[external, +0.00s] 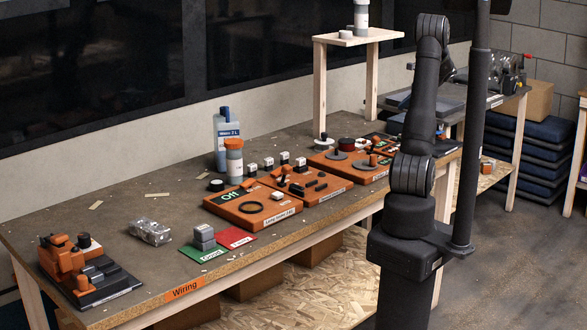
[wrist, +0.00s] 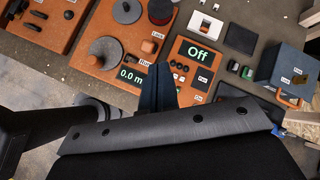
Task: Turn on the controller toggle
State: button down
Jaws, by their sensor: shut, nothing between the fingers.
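In the wrist view an orange control panel (wrist: 188,88) carries a dark display (wrist: 198,54) reading "Off" in pale green. Several small dark knobs or switches (wrist: 178,66) sit below the display, and small labelled black pieces lie to its right. I cannot tell for sure which piece is the controller toggle. My gripper (wrist: 156,84) shows as dark blue fingers, shut and empty, in front of the panel's left side. The fingers hide part of it; contact cannot be told. In the external view my arm hides the gripper and covers part of the boards at the table's right end.
A neighbouring orange board holds a grey disc (wrist: 107,50), a red cylinder (wrist: 160,11) and a "0.0 m" display (wrist: 131,75). A blue box (wrist: 281,66) stands right of the panel. Another board (external: 250,206) also shows "Off". A raised wooden shelf (external: 358,37) stands at the table's back.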

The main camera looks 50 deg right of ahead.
jog(key=s+d+r+m+t+h, duration=0.2)
jog(key=s+d+m, duration=0.25)
jog(key=s, duration=0.35)
jog(key=s+d+r+m+t+h, duration=0.25)
jog(key=s+m, duration=0.25)
jog(key=s, duration=0.3)
notch_tip(320, 180, down, 19)
jog(key=d, duration=0.1)
jog(key=shift+s+f, duration=0.15)
jog(key=shift+s, duration=0.25)
jog(key=shift+h, duration=0.25)
jog(key=x, duration=0.9)
jog(key=shift+w+f, duration=0.15)
jog(key=shift+w, duration=0.1)
jog(key=w, duration=0.3)
jog(key=shift+w+d+r, duration=0.15)
jog(key=shift+d+r, duration=0.1)
jog(key=shift+r, duration=0.15)
jog(key=shift+w+d+r, duration=0.1)
jog(key=shift+w+r, duration=0.05)
jog(key=shift+w, duration=0.25)
